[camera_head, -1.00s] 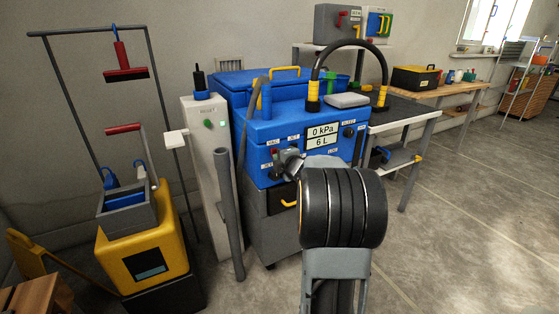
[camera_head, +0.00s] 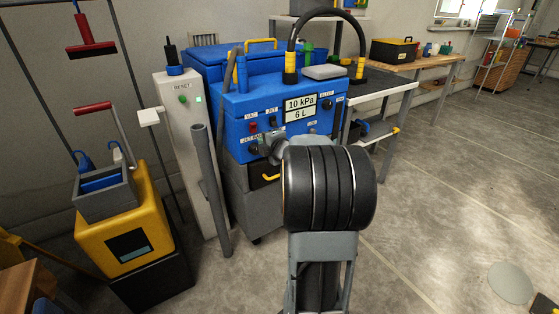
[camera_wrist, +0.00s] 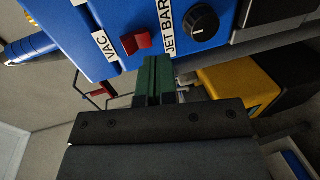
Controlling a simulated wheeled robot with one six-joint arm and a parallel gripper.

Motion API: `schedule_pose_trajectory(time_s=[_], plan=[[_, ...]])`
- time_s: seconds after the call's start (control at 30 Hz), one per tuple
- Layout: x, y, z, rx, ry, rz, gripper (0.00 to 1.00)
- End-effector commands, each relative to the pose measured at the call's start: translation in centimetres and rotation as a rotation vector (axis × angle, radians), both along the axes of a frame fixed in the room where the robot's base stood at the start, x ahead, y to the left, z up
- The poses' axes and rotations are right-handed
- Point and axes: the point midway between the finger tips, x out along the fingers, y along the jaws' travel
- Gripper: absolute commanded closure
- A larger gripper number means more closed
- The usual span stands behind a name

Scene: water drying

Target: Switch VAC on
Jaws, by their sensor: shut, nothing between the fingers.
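The blue machine (camera_head: 235,105) stands in the middle of the head view. Its display (camera_head: 300,108) reads 10 kPa and 6 L. The red VAC switch (camera_head: 253,127) is on its front under the VAC label. In the wrist view the red switch (camera_wrist: 136,42) sits beside the VAC label (camera_wrist: 105,47), with the black JET BAR knob (camera_wrist: 205,22) to the right. My gripper (camera_wrist: 156,62) is shut and empty, its green fingertips close by the switch. I cannot tell whether they touch it. In the head view my arm mostly hides the gripper.
A grey post with a green RESET button (camera_head: 183,99) and a grey pipe (camera_head: 210,190) stand left of the machine. A yellow bucket (camera_head: 125,220) is further left. A black hose (camera_head: 325,15) arches over the machine. The floor (camera_head: 450,200) at right is open.

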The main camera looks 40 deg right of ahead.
Motion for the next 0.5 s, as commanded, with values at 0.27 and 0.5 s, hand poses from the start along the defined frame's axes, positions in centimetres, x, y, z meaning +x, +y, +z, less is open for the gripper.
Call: schedule_pose_trajectory(time_s=[0.27,0.5], plan=[[-5.3,0.9,-0.9,0.003,0.003,0.001,1.0],[-8.1,1.2,-1.7,0.002,0.003,0.002,1.0]])
